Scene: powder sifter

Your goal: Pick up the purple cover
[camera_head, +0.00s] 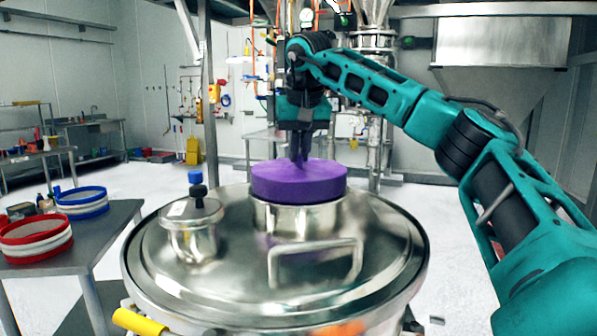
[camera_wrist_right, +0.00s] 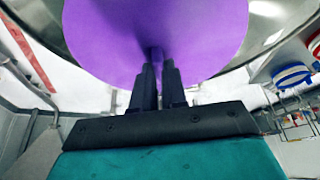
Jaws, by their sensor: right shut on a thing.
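The purple cover (camera_head: 298,184) is a round cap on the short steel neck (camera_head: 299,218) of the sifter lid. It appears level and seated on the neck. My right gripper (camera_head: 300,158) comes down from above and is shut on the cover's top near its far side. The right wrist view shows both dark fingers (camera_wrist_right: 158,75) close together at the purple cover (camera_wrist_right: 150,30), pinching a small raised part whose shape is mostly hidden. My left gripper is in neither view.
The shiny round sifter lid (camera_head: 210,290) carries a bar handle (camera_head: 315,250) in front and a small capped steel pot (camera_head: 192,228) at left. A grey side table (camera_head: 95,240) holds red (camera_head: 35,238) and blue (camera_head: 82,202) rings. A yellow handle (camera_head: 140,322) juts out at lower left.

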